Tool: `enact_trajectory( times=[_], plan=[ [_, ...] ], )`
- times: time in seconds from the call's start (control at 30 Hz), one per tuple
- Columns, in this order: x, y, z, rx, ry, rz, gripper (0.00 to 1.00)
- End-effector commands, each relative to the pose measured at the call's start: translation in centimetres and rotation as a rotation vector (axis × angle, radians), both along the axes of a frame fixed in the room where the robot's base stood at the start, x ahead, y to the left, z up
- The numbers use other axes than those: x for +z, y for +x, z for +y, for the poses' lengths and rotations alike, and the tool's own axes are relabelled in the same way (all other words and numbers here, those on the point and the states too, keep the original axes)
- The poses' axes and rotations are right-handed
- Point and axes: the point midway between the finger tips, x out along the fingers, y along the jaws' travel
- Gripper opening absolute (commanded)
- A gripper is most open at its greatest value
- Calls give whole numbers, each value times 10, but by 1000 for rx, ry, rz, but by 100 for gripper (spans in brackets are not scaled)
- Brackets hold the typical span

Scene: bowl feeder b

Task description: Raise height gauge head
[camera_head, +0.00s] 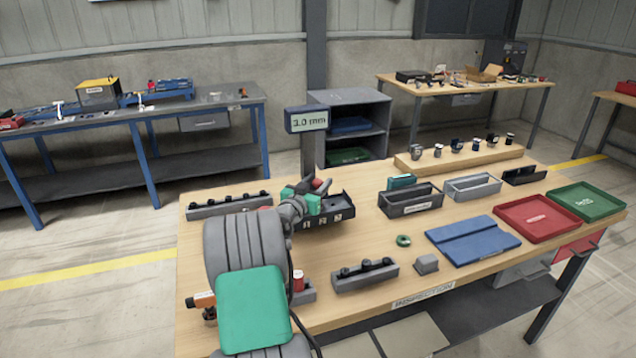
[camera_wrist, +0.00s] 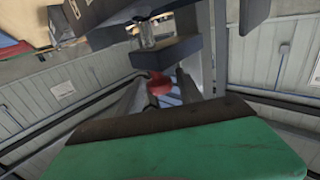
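The height gauge has a display (camera_head: 307,120) reading 3.0 mm on top of a dark column (camera_head: 307,160) at the back of the bench. In the wrist view, a dark block (camera_wrist: 168,54) is in the upper middle, with a red knob (camera_wrist: 158,83) just below it; they look like parts of the gauge head. Red also shows near my gripper (camera_head: 312,194) in the head view. In the wrist view, the fingers of my gripper (camera_wrist: 160,95) stand apart on either side of the knob. Whether they touch it cannot be told. My arm hides much of the gauge.
A black tray labelled 1, 2, 3 (camera_head: 325,214) lies close to my gripper. Dark and grey bins (camera_head: 411,203), a blue plate (camera_head: 472,241), a red tray (camera_head: 536,219) and a green tray (camera_head: 587,203) fill the right. A green ring (camera_head: 403,241) lies mid-bench.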

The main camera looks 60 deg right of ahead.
Motion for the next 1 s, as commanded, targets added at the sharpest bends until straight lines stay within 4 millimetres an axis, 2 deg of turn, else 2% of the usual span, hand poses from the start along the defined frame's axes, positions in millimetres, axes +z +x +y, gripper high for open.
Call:
enact_trajectory(
  times=[0.07, 0.5, 1.0],
  plan=[
    [0, 0, 0, 0, 0, 0, 36],
    [0, 1, 1, 1, 1, 0, 0],
    [0, 1, 1, 1, 1, 0, 0]
  ],
)
